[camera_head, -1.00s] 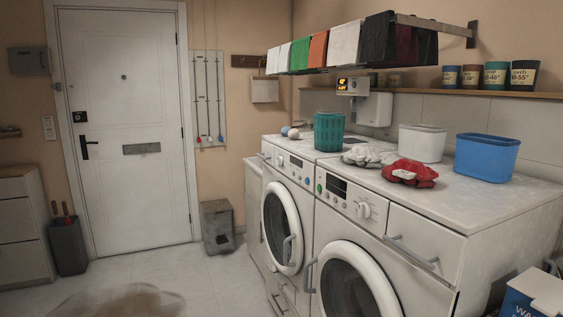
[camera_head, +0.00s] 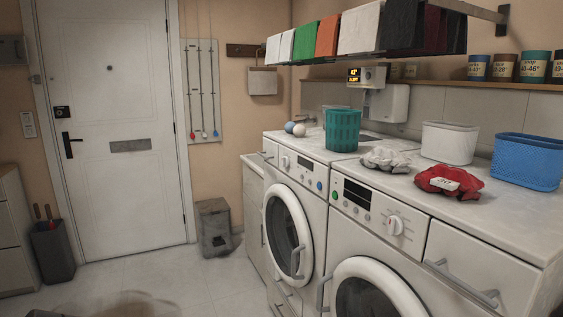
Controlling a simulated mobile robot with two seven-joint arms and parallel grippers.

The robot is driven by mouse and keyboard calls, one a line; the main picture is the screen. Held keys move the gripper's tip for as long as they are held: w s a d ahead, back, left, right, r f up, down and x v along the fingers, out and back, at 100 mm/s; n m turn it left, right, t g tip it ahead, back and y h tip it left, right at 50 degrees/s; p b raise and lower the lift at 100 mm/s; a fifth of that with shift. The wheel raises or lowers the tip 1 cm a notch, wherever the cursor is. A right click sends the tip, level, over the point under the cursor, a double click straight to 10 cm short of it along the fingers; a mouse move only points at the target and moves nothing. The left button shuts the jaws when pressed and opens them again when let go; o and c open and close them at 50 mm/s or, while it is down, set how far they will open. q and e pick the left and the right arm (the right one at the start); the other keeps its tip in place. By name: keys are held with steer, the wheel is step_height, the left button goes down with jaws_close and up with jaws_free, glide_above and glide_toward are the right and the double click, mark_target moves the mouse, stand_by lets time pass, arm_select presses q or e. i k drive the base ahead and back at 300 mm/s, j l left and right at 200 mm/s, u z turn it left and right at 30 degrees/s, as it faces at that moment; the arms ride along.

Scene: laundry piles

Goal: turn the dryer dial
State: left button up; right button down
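Two white front-loading machines stand side by side along the right wall. The nearer machine (camera_head: 407,247) has a white round dial (camera_head: 395,225) on its front panel, right of a dark display (camera_head: 357,194) and small buttons. A red mark shows on this dial. The farther machine (camera_head: 297,192) also has a smaller pale dial (camera_head: 285,161) and a display. I cannot tell from the view which machine is the dryer. Both round doors look shut. Neither of my grippers is in view.
On the worktop are a green basket (camera_head: 342,130), a white cloth (camera_head: 386,160), a red cloth (camera_head: 448,181) with a white tag, a white bin (camera_head: 449,142) and a blue basket (camera_head: 527,162). A grey bin (camera_head: 214,227) stands by the door (camera_head: 108,130). The floor (camera_head: 180,285) ahead is mostly clear.

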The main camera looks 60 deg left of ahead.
mark_target(285, 160)
steer(key=i+j, duration=0.1)
steer(key=j, duration=0.7)
steer(key=i+j+z, duration=0.1)
steer(key=j, duration=1.5)
steer(key=i+z, duration=0.05)
steer(key=i, duration=0.05)
